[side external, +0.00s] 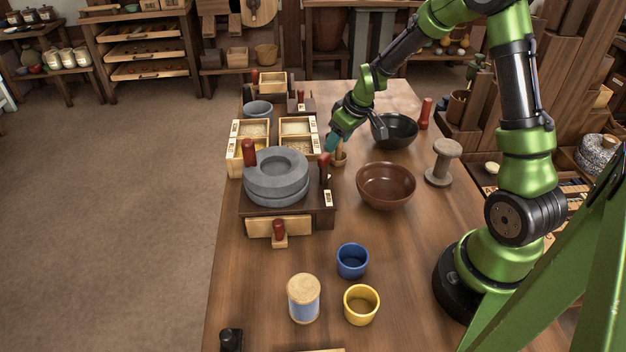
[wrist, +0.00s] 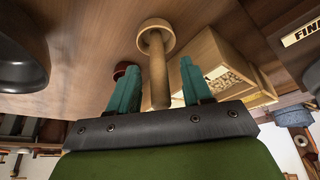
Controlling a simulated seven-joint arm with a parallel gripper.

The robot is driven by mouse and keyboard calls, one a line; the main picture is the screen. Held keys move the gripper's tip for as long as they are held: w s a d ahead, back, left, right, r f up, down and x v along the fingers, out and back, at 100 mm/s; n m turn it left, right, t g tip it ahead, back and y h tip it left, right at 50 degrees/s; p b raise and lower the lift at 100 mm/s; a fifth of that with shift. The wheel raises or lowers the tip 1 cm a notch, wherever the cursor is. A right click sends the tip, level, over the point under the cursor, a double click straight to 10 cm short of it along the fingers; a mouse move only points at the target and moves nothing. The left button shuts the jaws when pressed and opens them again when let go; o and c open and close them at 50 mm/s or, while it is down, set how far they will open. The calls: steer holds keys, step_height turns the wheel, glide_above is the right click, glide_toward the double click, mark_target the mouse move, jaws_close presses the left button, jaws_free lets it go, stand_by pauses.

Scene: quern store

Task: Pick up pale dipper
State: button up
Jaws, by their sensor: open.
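The pale dipper (side external: 340,159) stands on the table between the stone quern and the brown bowl, its round cup low and its handle pointing up. In the wrist view the dipper (wrist: 156,42) shows its pale wooden cup and straight handle. My gripper (side external: 332,143) is close above the dipper in the side view and partly covers its handle. In the wrist view my gripper (wrist: 160,88) is open, with one teal finger on each side of the handle. Gaps show on both sides, so the handle is not clamped.
The grey quern (side external: 276,176) on its wooden stand is left of the dipper. A brown bowl (side external: 386,187) is right and nearer, a dark bowl (side external: 394,131) right and farther. Grain boxes (side external: 298,128) stand behind the quern. Blue (side external: 352,262) and yellow (side external: 361,305) cups stand nearer.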

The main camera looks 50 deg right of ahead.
jaws_close()
steer(key=shift+r, duration=0.15)
